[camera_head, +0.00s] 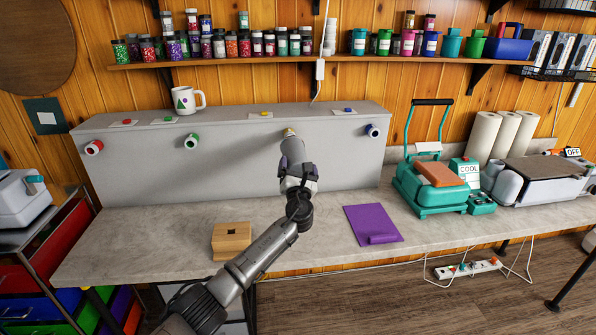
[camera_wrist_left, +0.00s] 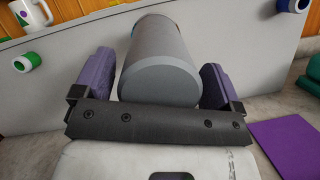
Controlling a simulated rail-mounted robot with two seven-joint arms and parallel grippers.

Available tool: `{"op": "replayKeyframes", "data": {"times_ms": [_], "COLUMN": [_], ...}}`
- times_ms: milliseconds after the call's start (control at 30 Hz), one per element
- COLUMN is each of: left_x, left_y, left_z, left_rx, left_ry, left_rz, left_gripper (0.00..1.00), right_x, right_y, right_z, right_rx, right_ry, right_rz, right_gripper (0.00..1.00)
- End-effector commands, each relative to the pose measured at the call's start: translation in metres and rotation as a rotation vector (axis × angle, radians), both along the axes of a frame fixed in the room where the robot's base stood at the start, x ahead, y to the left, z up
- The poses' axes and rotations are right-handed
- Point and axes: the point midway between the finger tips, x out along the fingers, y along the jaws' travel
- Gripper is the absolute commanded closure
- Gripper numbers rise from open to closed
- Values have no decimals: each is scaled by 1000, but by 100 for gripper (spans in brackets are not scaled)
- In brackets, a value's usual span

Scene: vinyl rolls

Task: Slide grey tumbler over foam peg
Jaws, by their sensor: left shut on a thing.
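My left gripper (camera_head: 298,172) reaches up and away from me toward the upright grey panel. It is shut on the grey tumbler (camera_head: 293,148), whose closed end faces the wrist. In the left wrist view the tumbler (camera_wrist_left: 160,65) lies between the two purple finger pads. Its far end points at the panel. A yellowish peg (camera_head: 289,132) shows at the tumbler's far end, mostly hidden behind it. I cannot tell whether the tumbler is around this peg or just in front of it. My right gripper is not in view.
The grey panel (camera_head: 245,170) also bears a red peg (camera_head: 94,147), a green peg (camera_head: 191,141) and a blue peg (camera_head: 372,131). A mug (camera_head: 188,100) stands on top. A wooden block (camera_head: 231,241), purple sheet (camera_head: 372,222) and teal press (camera_head: 437,185) are on the table.

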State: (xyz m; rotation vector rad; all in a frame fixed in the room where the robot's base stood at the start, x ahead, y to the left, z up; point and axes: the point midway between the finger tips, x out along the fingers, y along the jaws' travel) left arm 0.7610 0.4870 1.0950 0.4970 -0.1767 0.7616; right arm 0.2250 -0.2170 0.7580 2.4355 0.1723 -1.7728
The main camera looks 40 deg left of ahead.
Motion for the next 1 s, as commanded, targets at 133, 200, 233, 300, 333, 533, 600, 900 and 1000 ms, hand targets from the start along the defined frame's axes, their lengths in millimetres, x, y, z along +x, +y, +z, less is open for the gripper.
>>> {"op": "replayKeyframes", "data": {"times_ms": [133,200,233,300,333,533,600,900,1000], "left_x": [2,3,3,3,3,2,1,-25,-38], "left_y": [2,3,3,3,3,3,1,-21,-33], "left_z": [1,1,2,2,2,0,-1,-14,-20], "left_rx": [1,1,1,1,1,-1,0,1,0], "left_ry": [-2,-3,-2,-1,-1,1,0,0,0], "left_rz": [1,1,0,1,1,0,0,-2,-3], "left_gripper": [41,41,7,0,0,0,0,0,0], "right_x": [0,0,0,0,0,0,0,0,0], "right_y": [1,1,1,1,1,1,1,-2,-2], "right_z": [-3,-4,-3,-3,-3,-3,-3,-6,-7], "right_rx": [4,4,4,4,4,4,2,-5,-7], "right_ry": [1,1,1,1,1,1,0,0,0], "right_rz": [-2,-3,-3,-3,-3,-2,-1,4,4], "right_gripper": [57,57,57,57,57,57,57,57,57]}}
